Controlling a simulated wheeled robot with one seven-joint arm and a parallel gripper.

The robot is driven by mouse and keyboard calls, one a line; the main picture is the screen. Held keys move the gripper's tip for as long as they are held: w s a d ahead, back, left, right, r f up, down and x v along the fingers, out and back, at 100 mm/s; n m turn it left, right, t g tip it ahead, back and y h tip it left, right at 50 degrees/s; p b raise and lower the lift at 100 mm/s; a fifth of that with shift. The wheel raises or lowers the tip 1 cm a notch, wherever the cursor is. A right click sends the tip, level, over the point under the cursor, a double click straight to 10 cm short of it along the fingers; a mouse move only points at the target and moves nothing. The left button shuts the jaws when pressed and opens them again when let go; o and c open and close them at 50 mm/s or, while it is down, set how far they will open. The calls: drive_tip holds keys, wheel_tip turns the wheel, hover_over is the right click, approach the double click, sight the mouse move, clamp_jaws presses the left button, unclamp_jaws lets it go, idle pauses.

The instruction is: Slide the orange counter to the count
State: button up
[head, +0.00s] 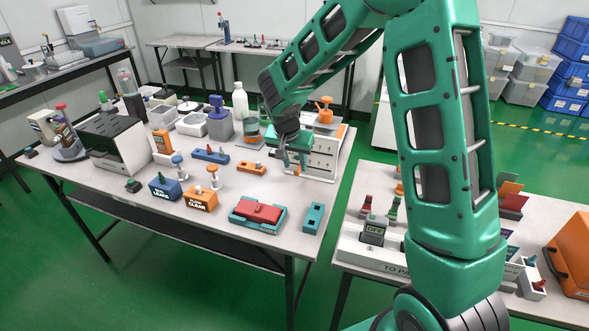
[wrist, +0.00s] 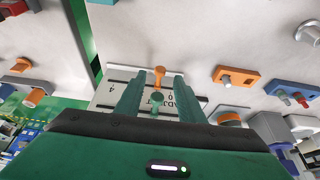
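An orange knob-shaped piece (wrist: 159,76), which looks like the counter, stands on a white panel (wrist: 103,97) printed with "ADJUST" and digits in the wrist view. In the head view my gripper (head: 292,162) points down at the left front of a white drawer-like unit (head: 322,160), and the orange piece is not clearly visible there.
An orange block with a knob (head: 250,167) and a blue block (head: 210,155) lie left of my gripper. A gap separates this table from the right one (head: 345,255).

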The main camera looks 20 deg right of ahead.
drive_tip(key=v, duration=0.6)
drive_tip(key=shift+a+r, duration=0.2)
drive_tip(key=shift+r, duration=0.15)
drive_tip(key=shift+s, duration=0.15)
drive_tip(key=s+d+r+g, duration=0.1)
drive_tip(key=s+d+r, duration=0.2)
drive_tip(key=s+d, duration=0.5)
drive_tip(key=s+d+r+g, duration=0.1)
drive_tip(key=s+d+r, duration=0.2)
drive_tip(key=s+d, duration=0.45)
drive_tip(key=s+n+g+y, duration=0.1)
drive_tip(key=s+y, duration=0.2)
drive_tip(key=s, duration=1.9)
drive_tip(key=shift+s+d+f, duration=0.15)
drive_tip(key=shift+s+f, duration=0.2)
drive_tip(key=shift+s, duration=0.05)
drive_tip(key=shift+w+g, duration=0.15)
drive_tip(key=shift+g, duration=0.15)
